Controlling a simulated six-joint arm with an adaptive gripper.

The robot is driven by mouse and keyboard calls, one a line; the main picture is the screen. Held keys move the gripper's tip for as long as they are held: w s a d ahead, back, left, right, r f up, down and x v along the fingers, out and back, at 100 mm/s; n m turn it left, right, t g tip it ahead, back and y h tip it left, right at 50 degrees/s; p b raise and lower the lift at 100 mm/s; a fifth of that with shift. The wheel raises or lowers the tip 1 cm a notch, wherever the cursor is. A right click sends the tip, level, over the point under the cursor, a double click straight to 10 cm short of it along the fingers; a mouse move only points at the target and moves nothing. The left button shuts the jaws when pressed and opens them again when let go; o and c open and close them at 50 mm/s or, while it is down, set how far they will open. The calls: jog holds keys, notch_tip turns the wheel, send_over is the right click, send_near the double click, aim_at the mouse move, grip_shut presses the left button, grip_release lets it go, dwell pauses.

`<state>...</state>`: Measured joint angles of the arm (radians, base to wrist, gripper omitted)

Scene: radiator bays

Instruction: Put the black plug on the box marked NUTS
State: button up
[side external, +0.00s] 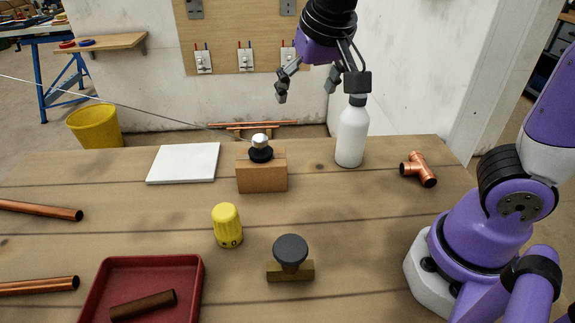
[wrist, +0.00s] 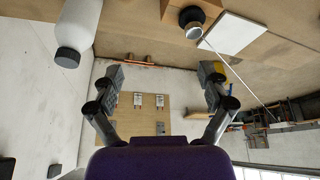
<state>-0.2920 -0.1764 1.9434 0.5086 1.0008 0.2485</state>
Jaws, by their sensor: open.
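A small brown box (side external: 262,177) stands at mid-table; I can read no NUTS marking on it. On its top sits a black round piece (side external: 260,155) with a shiny silver ball; it also shows in the wrist view (wrist: 191,16). Nearer the front, a black round-headed piece (side external: 290,248) stands upright on a brass-coloured block (side external: 290,271). I cannot tell for certain which of these is the black plug. My gripper (side external: 307,88) is open and empty, high above the table's back edge, right of the box and apart from everything; its fingers show in the wrist view (wrist: 162,78).
A white bottle (side external: 351,137) stands right of the box, close below my gripper. A thin line runs left from the box top.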

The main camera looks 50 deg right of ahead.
jog(key=s+f+n+t+y, duration=0.1)
jog(key=s+f+n+y, duration=0.1)
jog(key=s+n, duration=0.3)
jog(key=s+d+f, duration=0.1)
jog(key=s, duration=0.3)
jog(key=shift+s+f, duration=0.15)
jog(key=shift+f, duration=0.15)
